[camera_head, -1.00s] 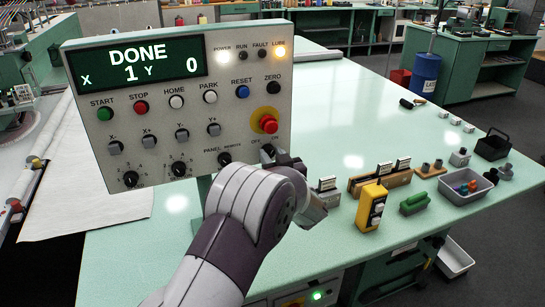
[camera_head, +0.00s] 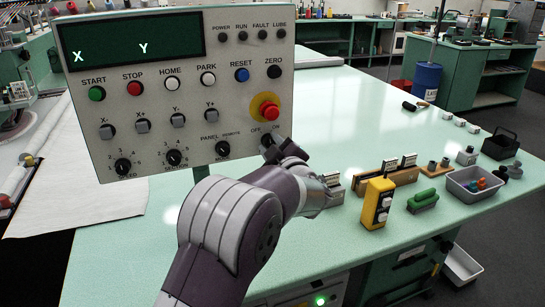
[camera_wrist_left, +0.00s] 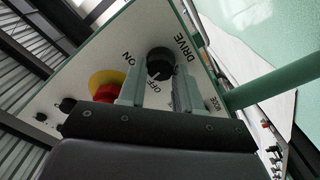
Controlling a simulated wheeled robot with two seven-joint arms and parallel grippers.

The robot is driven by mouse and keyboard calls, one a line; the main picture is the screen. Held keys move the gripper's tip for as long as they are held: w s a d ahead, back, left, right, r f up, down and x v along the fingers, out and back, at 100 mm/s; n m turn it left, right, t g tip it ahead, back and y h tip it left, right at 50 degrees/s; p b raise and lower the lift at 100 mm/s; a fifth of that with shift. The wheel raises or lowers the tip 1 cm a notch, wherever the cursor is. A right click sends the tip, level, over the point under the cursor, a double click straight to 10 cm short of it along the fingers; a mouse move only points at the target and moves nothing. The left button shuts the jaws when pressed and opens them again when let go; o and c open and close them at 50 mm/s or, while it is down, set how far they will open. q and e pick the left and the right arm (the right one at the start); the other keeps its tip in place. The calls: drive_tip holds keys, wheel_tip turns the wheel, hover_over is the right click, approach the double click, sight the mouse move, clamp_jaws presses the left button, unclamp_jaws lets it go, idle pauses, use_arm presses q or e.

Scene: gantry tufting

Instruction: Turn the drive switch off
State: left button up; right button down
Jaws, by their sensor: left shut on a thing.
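The control panel (camera_head: 185,85) stands upright at the left. Its display (camera_head: 132,38) shows only X and Y, without numbers, and its row of lamps is dark. The drive switch (camera_wrist_left: 160,64) is a round black knob between the OFF and ON labels in the left wrist view; a pale mark on it appears to face OFF. My left gripper (camera_wrist_left: 159,90) is shut on this knob, one finger on each side. In the head view the left gripper (camera_head: 271,146) reaches the panel's lower right corner, and its wrist hides the knob. My right gripper is not in view.
A red emergency button (camera_head: 269,112) on a yellow ring sits just above the drive switch. The pale green table (camera_head: 340,110) holds a yellow pendant (camera_head: 376,204), a green-handled tool (camera_head: 422,200) and a grey tray (camera_head: 470,192). The table's middle is clear.

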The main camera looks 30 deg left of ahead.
use_arm(q)
drive_tip(key=shift+f+n+b, duration=0.2)
drive_tip(key=shift+n+b, duration=2)
drive_tip(key=shift+n, duration=0.2)
drive_tip(key=o, duration=1)
drive_tip(key=shift+r, duration=0.1)
drive_tip(key=v, duration=1.2)
drive_tip(key=shift+s+d, duration=0.2)
drive_tip(key=shift+d, duration=0.05)
